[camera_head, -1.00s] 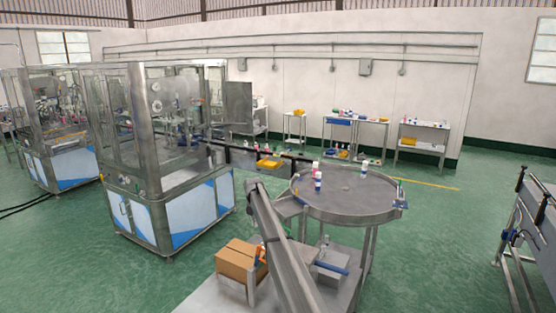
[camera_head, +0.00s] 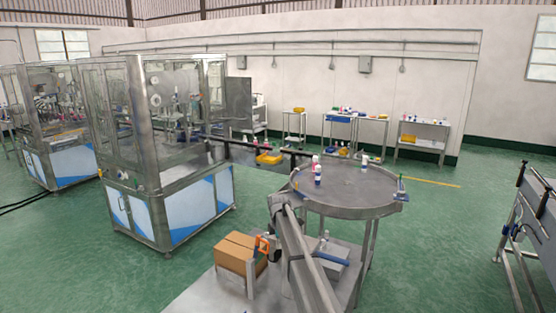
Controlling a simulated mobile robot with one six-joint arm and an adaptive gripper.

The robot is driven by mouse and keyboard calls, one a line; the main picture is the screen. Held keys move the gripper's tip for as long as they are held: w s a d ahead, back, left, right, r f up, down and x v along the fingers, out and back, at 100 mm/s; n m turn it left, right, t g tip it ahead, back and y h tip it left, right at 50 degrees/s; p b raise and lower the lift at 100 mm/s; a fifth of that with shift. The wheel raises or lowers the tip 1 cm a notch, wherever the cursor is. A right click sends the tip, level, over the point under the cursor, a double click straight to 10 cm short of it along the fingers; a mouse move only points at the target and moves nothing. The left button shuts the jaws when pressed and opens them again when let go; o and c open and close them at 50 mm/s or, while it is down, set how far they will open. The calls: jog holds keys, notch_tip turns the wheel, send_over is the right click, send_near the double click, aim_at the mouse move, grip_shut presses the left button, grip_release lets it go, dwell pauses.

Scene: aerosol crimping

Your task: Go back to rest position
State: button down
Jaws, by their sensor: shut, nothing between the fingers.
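My grey arm crosses the lower middle of the head view, in front of the round metal table (camera_head: 345,207). Its bent joint is at the table's left front edge. I cannot make out my gripper's fingers; the end of the arm does not show clearly behind its own links. On the round table stand a few small bottles, among them a red-and-white one (camera_head: 317,174) and a blue-and-white one (camera_head: 364,163).
A cardboard box (camera_head: 236,256) and a small orange item (camera_head: 263,243) are left of my arm. A glass-walled machine (camera_head: 165,150) stands at left, a metal conveyor frame (camera_head: 530,215) at right. Green floor between the round table and that frame is clear.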

jog(key=s+d+f+m+b, duration=0.4)
jog(key=s+m, duration=0.3)
jog(key=s, duration=0.7)
jog(key=s+d+f+m+b, duration=0.4)
jog(key=s+d+m, duration=0.3)
jog(key=s, duration=0.7)
jog(key=s+d+f+m+b, duration=0.4)
jog(key=s+m, duration=0.3)
jog(key=s, duration=0.7)
jog(key=shift+d+f+m, duration=0.3)
jog(key=shift+d+f, duration=0.2)
jog(key=shift+d, duration=0.35)
